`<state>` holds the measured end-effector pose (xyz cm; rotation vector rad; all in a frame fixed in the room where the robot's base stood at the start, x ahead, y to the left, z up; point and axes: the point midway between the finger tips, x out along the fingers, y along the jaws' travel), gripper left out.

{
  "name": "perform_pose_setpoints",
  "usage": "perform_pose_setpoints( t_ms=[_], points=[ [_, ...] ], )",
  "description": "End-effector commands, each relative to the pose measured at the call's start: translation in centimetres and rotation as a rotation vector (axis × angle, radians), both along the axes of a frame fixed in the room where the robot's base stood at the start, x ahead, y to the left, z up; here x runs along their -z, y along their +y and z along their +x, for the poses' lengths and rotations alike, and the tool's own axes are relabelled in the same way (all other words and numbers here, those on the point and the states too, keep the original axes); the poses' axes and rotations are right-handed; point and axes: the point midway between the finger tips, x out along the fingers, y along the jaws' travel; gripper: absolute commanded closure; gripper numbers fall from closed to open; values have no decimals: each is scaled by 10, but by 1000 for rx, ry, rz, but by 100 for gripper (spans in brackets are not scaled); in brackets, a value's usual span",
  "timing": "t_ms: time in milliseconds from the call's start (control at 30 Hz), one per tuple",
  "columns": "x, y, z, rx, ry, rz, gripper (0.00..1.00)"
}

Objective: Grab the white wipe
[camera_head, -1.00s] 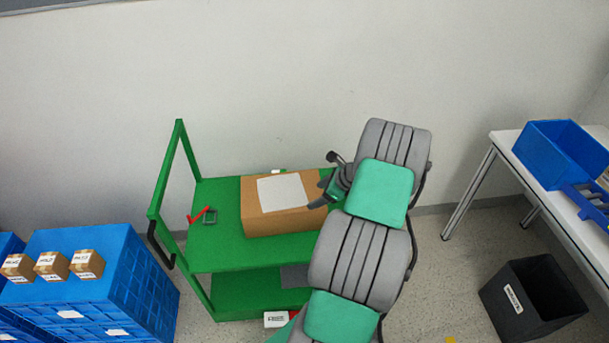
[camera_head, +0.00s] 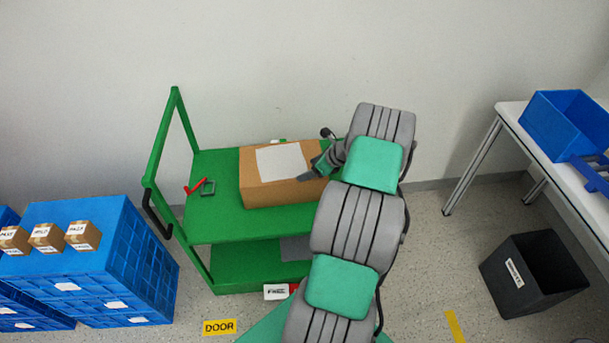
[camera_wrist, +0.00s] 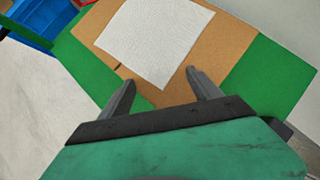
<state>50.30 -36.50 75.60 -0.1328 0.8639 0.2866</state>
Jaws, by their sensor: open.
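The white wipe (camera_head: 281,161) lies flat on top of a brown cardboard box (camera_head: 285,192) on the green cart. In the wrist view the wipe (camera_wrist: 155,40) is ahead of the fingertips, on the box top (camera_wrist: 225,50). My gripper (camera_head: 311,174) is at the right end of the box in the head view. In the wrist view my gripper (camera_wrist: 160,78) has its two fingers apart with nothing between them. The fingers point toward the wipe's near edge; I cannot tell how high above the box they are.
The green cart (camera_head: 215,225) has a tall handle frame at its left. A red tool (camera_head: 195,187) and a small dark green item (camera_head: 208,188) lie on its top. Blue crates (camera_head: 90,260) stand left. A white table (camera_head: 510,130) and a dark bin (camera_head: 530,275) stand right.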

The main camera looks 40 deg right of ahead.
Motion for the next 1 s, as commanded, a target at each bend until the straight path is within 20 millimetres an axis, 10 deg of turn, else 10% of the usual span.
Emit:
perform_pose_setpoints(
  t_ms=[1000],
  points=[
    [2, 1, 1, -1, 1, 0, 51]
  ],
)
